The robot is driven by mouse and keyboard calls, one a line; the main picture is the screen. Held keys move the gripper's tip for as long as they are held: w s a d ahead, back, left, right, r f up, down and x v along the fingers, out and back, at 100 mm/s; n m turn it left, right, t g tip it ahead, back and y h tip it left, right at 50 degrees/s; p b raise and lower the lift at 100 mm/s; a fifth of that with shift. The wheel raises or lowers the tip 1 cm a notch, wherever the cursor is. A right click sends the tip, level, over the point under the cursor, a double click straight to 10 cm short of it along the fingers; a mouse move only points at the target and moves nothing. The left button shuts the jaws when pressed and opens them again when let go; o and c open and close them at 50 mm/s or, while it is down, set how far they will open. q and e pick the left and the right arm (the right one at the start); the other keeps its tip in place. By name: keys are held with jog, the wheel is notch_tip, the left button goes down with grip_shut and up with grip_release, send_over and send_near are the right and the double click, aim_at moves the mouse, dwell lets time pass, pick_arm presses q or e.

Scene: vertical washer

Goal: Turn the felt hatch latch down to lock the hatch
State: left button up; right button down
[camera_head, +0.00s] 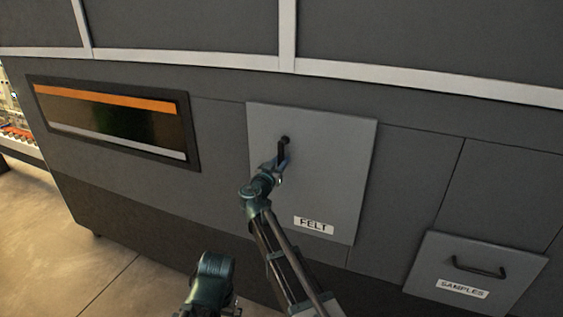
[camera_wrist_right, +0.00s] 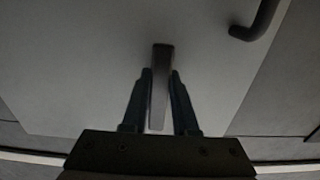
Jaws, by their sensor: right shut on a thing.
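The felt hatch (camera_head: 335,165) is a flat grey panel labelled FELT, lying flush with the washer front as far as I can see. Its latch (camera_head: 284,145) is a short dark bar near the panel's upper left, pointing downward in the head view from its pivot. My right gripper (camera_head: 279,163) is at the lower end of the latch. In the right wrist view, the latch bar (camera_wrist_right: 162,65) stands between the two fingers of my right gripper (camera_wrist_right: 160,78), which is shut on it. My left gripper does not show; only a left arm link appears at the bottom.
A samples drawer (camera_head: 510,262) with a dark handle is at the lower right. A dark window with an orange strip (camera_head: 105,99) is at the left. A dark curved bar (camera_wrist_right: 262,18) shows at the upper right of the wrist view. Open floor (camera_head: 40,225) lies lower left.

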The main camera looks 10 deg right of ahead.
jog(key=c, duration=0.7)
grip_release()
jog(key=shift+s, duration=0.1)
